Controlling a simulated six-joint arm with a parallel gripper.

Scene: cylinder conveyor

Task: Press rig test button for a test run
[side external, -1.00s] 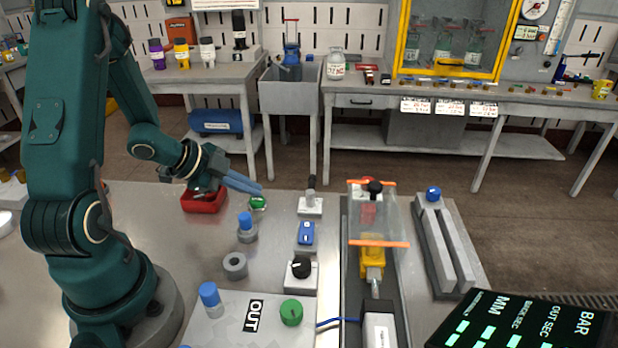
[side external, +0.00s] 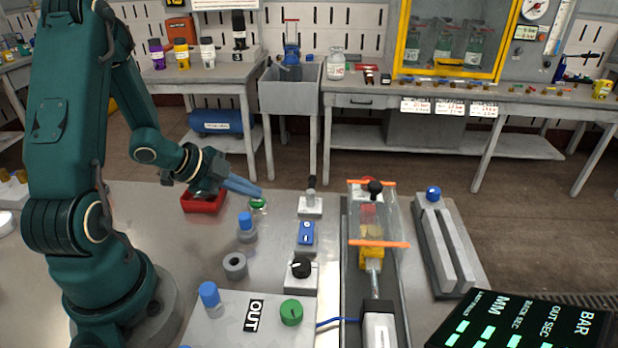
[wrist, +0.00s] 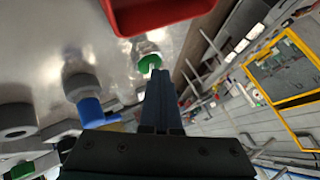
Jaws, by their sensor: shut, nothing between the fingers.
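A round green button (side external: 257,204) with a pale rim sits on the bench beside the red tray. It also shows in the wrist view (wrist: 150,63). My gripper (side external: 261,192) is shut and empty, its blue fingers angled down with their tips right over the button. In the wrist view the tips (wrist: 156,76) overlap the button's near edge; I cannot tell whether they touch it. The rig (side external: 410,268) has a clear cover with orange edges, a yellow block (side external: 371,258) and a red part (side external: 368,213) under it, and a rod behind the yellow block.
A red tray (side external: 203,203) lies close by my gripper. Blue-topped posts (side external: 246,222), a grey ring (side external: 235,265), a blue switch (side external: 306,233), a black knob (side external: 301,267) and a green knob (side external: 291,312) stand nearby. A grey rail (side external: 440,237) lies right of the rig.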

